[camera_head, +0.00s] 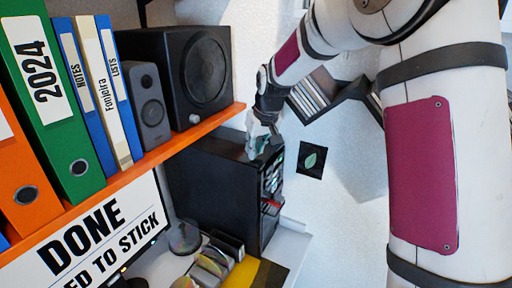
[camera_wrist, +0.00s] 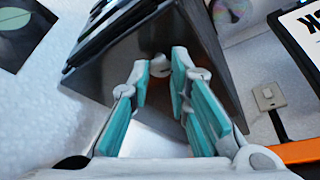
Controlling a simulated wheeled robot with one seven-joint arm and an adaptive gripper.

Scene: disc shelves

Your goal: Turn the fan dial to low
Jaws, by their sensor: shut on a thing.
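The black computer tower (camera_head: 210,190) stands below the orange shelf in the head view. Its dark face (camera_wrist: 180,35) fills the top middle of the wrist view. A small round pale knob, the fan dial (camera_wrist: 160,63), sits on that face. My gripper (camera_wrist: 160,72) has its teal-padded fingertips on both sides of the dial and is shut on it. In the head view, my gripper (camera_head: 262,146) is at the tower's upper front edge and hides the dial. I cannot read the dial's setting.
The orange shelf (camera_head: 140,168) holds binders (camera_head: 52,100) and black speakers (camera_head: 190,75) to the left. A monitor (camera_head: 95,240) is below it. A leaf picture (camera_head: 312,160) and a dark wall shelf (camera_head: 345,97) are to the right. A light switch (camera_wrist: 268,97) is on the wall.

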